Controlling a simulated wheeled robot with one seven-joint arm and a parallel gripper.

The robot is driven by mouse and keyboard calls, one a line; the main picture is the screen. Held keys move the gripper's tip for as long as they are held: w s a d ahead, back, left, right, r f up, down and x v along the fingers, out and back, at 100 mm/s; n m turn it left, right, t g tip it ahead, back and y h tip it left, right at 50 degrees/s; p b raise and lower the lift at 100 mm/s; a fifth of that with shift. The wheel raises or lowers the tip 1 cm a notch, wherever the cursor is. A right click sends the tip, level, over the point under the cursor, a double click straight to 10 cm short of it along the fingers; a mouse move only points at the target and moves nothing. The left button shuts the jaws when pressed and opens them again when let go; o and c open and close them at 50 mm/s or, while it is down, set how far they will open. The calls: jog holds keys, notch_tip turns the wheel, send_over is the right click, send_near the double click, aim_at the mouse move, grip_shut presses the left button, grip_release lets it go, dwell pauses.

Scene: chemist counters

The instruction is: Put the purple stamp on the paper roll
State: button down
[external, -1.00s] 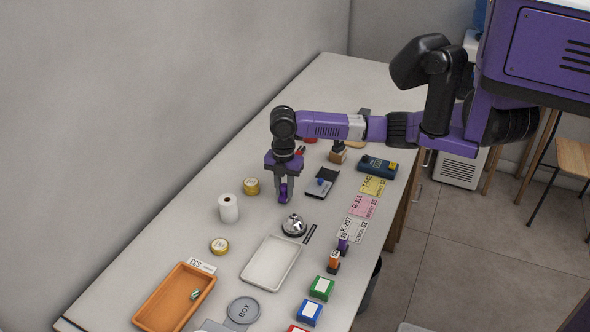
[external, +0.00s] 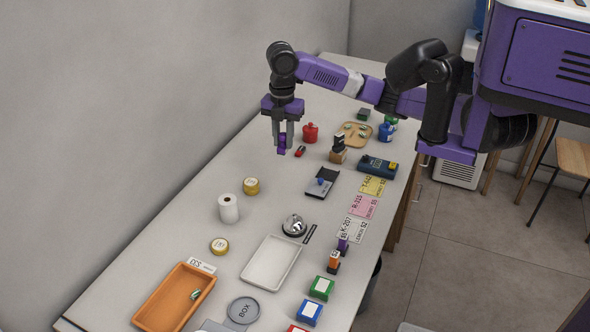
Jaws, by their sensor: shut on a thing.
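My gripper (external: 282,148) is shut on a small purple object (external: 282,142) and holds it above the counter, behind the paper roll in this view. Its shape is partly hidden by the fingers, so I cannot tell its exact kind. The white paper roll (external: 228,209) stands upright on the counter, nearer the camera and left of my gripper, with nothing on its top. A small purple stamp-like piece (external: 343,243) stands on the counter beside the price cards, next to an orange and black stamp (external: 334,261).
A bell (external: 294,225), white tray (external: 254,278) and orange tray (external: 142,317) stand nearer the camera. A red bottle (external: 310,133) and red stapler-like item (external: 300,151) are close to my gripper.

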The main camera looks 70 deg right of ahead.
jog(key=w+a+r+n+b, duration=0.1)
jog(key=w+a+r+b, duration=0.15)
jog(key=w+a, duration=0.4)
notch_tip(320, 180, up, 5)
jog(key=m+b, duration=0.2)
jog(key=b, duration=0.1)
send_over(227, 200)
notch_tip(227, 200, down, 14)
jog(key=shift+d+f, duration=0.1)
jog(key=shift+f, duration=2.55)
jog(key=c, duration=1.2)
grip_release()
jog(key=shift+f, duration=0.1)
